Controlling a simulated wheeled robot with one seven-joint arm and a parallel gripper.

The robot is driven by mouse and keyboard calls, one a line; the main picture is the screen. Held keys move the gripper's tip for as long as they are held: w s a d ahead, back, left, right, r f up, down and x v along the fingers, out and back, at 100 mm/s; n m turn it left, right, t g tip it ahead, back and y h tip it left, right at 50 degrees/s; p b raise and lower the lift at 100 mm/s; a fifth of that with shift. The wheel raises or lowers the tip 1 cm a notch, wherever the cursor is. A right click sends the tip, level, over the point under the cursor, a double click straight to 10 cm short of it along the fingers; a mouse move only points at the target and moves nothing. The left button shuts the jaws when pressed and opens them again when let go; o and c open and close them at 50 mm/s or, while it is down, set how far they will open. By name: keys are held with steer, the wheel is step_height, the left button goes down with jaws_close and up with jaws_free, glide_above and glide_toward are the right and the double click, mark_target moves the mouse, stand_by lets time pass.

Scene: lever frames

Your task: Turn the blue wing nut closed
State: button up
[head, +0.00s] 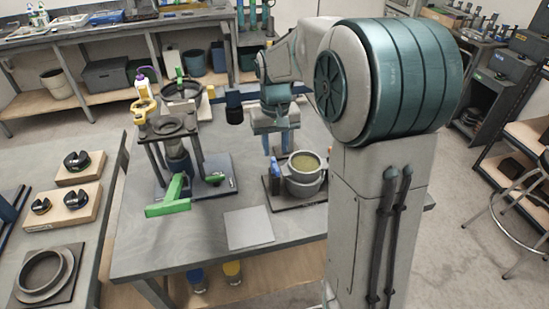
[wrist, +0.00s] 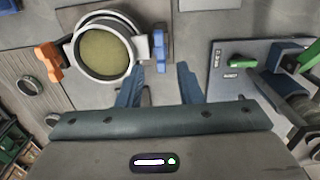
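The blue wing nut (wrist: 159,48) sits at the side of a round, flanged grey vessel (wrist: 135,55) with an olive-coloured face. In the head view the wing nut (head: 275,168) is on the vessel's left side, small and partly blocked from sight. My gripper (wrist: 160,76) is open in the wrist view. Its two blue-grey fingers point toward the wing nut, which lies just beyond and between the tips, with no visible contact. In the head view my gripper (head: 275,143) hangs above the wing nut. An orange wing nut (wrist: 48,60) is on the vessel's opposite side.
A stand with a green lever (head: 170,195) is left of the vessel in the head view. A small green handle (wrist: 243,62) shows on its plate in the wrist view. A flat grey plate (head: 249,228) lies near the table front. Wooden blocks (head: 62,205) are on the left table.

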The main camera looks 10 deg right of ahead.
mark_target(275, 165)
step_height(275, 165, down, 5)
steer(key=shift+f, duration=0.1)
stand_by(0.3)
jaws_close()
